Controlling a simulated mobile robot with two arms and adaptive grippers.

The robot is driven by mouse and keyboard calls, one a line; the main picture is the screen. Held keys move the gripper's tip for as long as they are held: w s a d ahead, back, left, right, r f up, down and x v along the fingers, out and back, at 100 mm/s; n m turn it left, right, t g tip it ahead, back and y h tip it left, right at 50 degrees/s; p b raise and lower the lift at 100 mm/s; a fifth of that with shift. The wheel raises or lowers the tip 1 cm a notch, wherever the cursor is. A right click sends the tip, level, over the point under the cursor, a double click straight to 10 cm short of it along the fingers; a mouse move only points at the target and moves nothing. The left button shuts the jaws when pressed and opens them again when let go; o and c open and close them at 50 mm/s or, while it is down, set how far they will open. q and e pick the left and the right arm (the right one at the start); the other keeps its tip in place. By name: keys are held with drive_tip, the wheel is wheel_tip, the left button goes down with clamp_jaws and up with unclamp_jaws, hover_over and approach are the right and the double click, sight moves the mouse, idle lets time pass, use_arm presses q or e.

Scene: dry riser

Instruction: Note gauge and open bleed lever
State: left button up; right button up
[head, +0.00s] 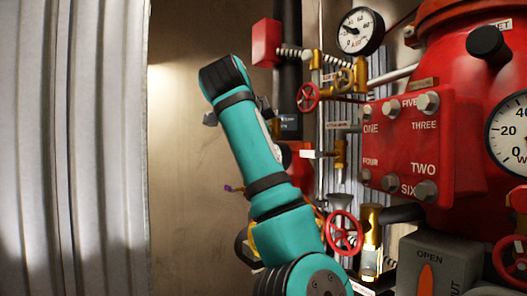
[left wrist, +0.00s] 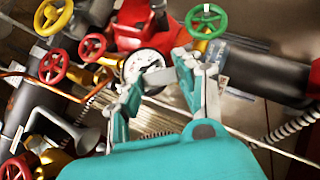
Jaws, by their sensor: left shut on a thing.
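A round white gauge (head: 360,30) with a black rim stands at the top of the head view; its reading is too small to tell. A larger gauge (head: 510,132) is cut off at the right edge. A white dial (left wrist: 146,66) shows in the left wrist view behind my fingers. My left gripper (left wrist: 158,80) is shut on a pale bar-like piece, partly hidden by the fingers. I cannot tell whether that piece is the bleed lever. My right gripper is not in view.
A red bolted plate (head: 400,145) with numbered bolts and brass pipework crowds the right. Red handwheels (head: 343,232) stick out beside my arm. A grey box (head: 452,255) marked OPEN carries an orange pointer. A grey corrugated panel (head: 100,150) stands left, with bare wall beyond it.

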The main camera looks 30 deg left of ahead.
use_arm(q)
drive_tip(key=shift+w+a+f+m+t+y+b, duration=0.25)
drive_tip(key=shift+m+t+y+b, duration=0.4)
drive_tip(key=shift+b, duration=1.1)
drive_tip(key=shift+a+f+m+t+y+b, duration=0.35)
drive_tip(key=shift+m+t+b, duration=0.4)
drive_tip(key=shift+b, duration=1.05)
drive_tip(key=shift+w+a+f+m+t+y+b, duration=0.15)
drive_tip(key=shift+a+m+t+y+b, duration=0.35)
drive_tip(key=shift+b, duration=1.25)
drive_tip(key=shift+d, duration=0.2)
drive_tip(key=shift+r, duration=0.1)
drive_tip(key=o, duration=1.2)
drive_tip(key=shift+r, duration=0.1)
drive_tip(key=v, duration=1.2)
drive_tip(key=shift+f, duration=0.3)
